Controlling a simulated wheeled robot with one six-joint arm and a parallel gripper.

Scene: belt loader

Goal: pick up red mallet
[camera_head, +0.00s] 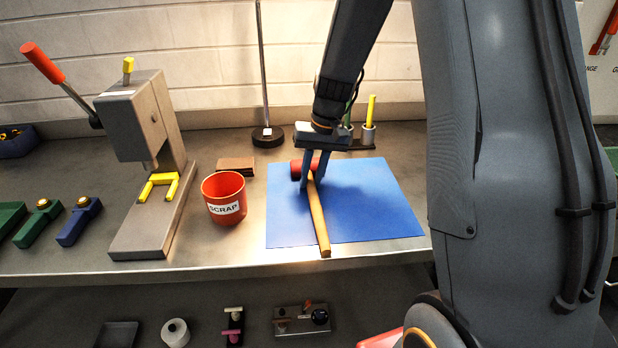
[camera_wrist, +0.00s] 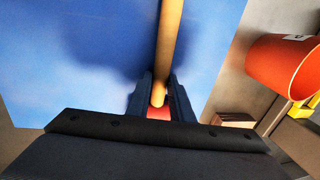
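The red mallet lies on a blue mat (camera_head: 375,200). Its red head (camera_head: 297,170) is at the far end and its wooden handle (camera_head: 319,225) points toward the bench's front edge. My gripper (camera_head: 312,186) is pointed down over the mallet just by the head, with its two fingers apart on either side of the handle. In the wrist view the handle (camera_wrist: 169,40) runs between the dark fingers (camera_wrist: 160,78), with part of the red head (camera_wrist: 158,113) behind it. The fingers hide part of the head; contact with the handle cannot be made out.
An orange-red scrap cup (camera_head: 224,199) stands left of the mat, with a brown block (camera_head: 236,166) behind it. A lever press (camera_head: 145,125) stands further left. A holder with upright sticks (camera_head: 368,133) and a pole on a round base (camera_head: 268,136) are behind.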

